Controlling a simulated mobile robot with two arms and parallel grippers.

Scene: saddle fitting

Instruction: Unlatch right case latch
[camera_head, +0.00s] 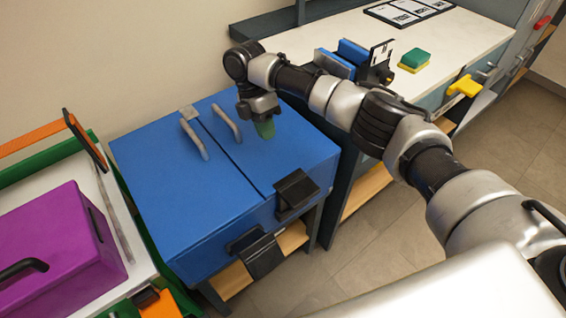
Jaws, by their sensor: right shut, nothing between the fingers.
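A blue case (190,210) sits on a stand, with two grey handles on its lid, one on each side of a seam. The right case latch (296,190) is black and lies against the upper front edge of the right half. A second black latch (258,254) is on the left half and sticks out lower from the front face. My right gripper (265,130) points down over the lid, behind the right latch and beside the right handle. It is shut and empty, apart from the latch; whether its greenish tips touch the lid is unclear. My left gripper is not in view.
A purple case (60,250) sits on a white surface in a green frame at the left. A white counter (460,35) behind holds blue blocks and a green-yellow sponge (414,59).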

